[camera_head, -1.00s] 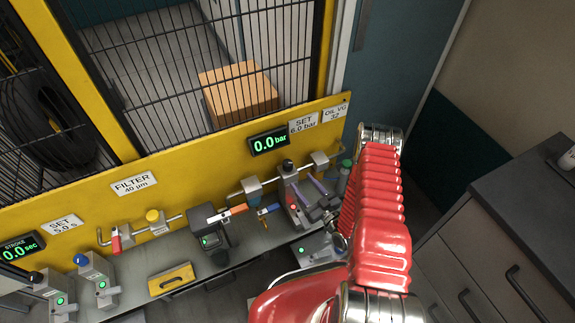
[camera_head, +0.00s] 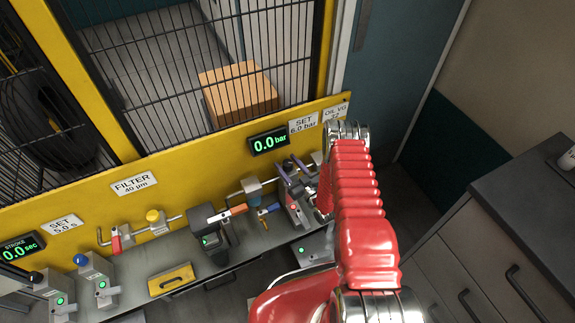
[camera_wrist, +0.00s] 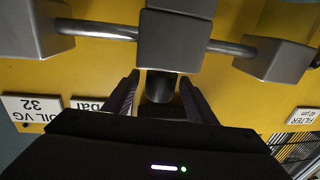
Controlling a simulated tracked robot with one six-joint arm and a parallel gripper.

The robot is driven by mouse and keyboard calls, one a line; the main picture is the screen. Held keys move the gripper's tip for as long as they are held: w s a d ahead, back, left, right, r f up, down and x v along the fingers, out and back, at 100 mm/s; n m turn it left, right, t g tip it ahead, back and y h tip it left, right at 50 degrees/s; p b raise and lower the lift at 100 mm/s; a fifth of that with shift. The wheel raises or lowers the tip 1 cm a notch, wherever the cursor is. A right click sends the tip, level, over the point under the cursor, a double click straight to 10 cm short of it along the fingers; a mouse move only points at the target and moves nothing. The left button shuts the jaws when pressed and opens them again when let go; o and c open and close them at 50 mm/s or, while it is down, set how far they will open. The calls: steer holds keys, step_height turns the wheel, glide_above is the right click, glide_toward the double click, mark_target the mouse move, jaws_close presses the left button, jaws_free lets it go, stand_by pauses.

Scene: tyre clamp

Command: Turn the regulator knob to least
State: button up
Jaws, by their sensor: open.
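The regulator is a grey block (camera_wrist: 176,42) on a horizontal pipe, seen upside down in the wrist view. Its dark round knob (camera_wrist: 160,88) shows between my two fingers. My gripper (camera_wrist: 159,97) is open, with one finger on each side of the knob in the picture and a gap visible on both sides. I cannot tell how far the fingertips reach along it. In the head view my gripper (camera_head: 291,174) is over the regulator at the right of the pipe line, and hides most of it. The pressure display (camera_head: 269,142) reads 0.0 bar.
The yellow panel (camera_head: 165,162) stands close behind the pipe. The blue-cupped filter unit (camera_head: 253,187) is just left of my gripper. Another grey block (camera_wrist: 36,30) sits on the pipe. A grey bench (camera_head: 240,262) runs below, and a dark-topped cabinet (camera_head: 530,190) stands at right.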

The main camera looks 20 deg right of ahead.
steer(key=shift+c, duration=0.2)
steer(key=c, duration=1)
steer(key=shift+d+n+g+y, duration=0.1)
steer(key=shift+n+g+y, duration=0.4)
steer(key=shift+y, duration=0.4)
steer(key=n+g+y, duration=0.3)
steer(key=n+y, duration=0.1)
steer(key=y, duration=0.1)
steer(key=shift+n+g+y, duration=2.1)
steer(key=shift+n+g, duration=0.3)
steer(key=shift+g, duration=0.7)
steer(key=shift+n+g+y, duration=0.3)
steer(key=shift+n+g, duration=0.2)
steer(key=shift+g, duration=0.2)
steer(key=o, duration=1)
